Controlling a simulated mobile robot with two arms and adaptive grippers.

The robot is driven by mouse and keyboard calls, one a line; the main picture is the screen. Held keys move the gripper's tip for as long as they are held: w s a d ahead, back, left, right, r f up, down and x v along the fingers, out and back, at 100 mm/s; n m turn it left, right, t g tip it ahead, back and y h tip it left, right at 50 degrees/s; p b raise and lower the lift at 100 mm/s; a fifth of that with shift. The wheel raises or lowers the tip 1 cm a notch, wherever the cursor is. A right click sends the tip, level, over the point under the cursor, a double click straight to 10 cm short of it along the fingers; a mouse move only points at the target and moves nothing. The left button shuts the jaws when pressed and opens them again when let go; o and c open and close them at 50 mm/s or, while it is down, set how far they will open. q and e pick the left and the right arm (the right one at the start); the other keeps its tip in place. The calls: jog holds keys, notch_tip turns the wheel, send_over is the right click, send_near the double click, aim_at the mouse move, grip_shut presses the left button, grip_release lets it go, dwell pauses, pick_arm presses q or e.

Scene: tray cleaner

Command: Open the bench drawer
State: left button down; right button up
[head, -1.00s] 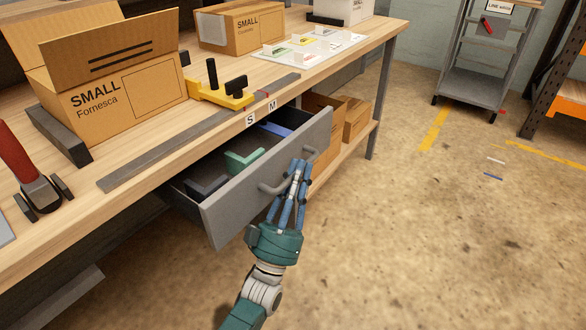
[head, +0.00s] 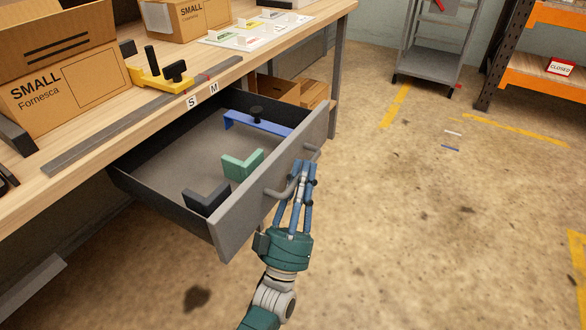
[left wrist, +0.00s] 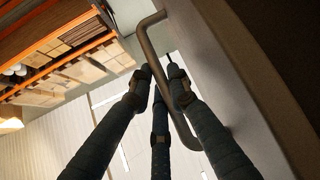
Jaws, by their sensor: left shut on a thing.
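The bench drawer (head: 235,220) is grey and stands well pulled out from under the wooden bench top in the head view. Its bar handle (head: 276,192) is on the front panel, and the left wrist view shows it as a bent metal bar (left wrist: 147,50). My left gripper (head: 305,168), with blue fingers and a teal body, is shut on the handle. In the drawer lie a dark angled piece (head: 207,198), a green angled piece (head: 242,164) and a blue bar piece with a black knob (head: 257,122). My right gripper is not in view.
On the bench stand cardboard boxes (head: 62,85), a yellow clamp-like tool (head: 160,78) and a long grey strip (head: 130,123). A grey cart (head: 430,66) and an orange rack (head: 540,85) stand at the back.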

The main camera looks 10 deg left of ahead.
pick_arm(q)
jog(key=shift+s+d+f, duration=0.15)
jog(key=shift+s+d, duration=0.05)
jog(key=shift+d, duration=0.35)
jog(key=c, duration=1.9)
grip_release()
jog(key=shift+s, duration=0.1)
jog(key=v, duration=1.2)
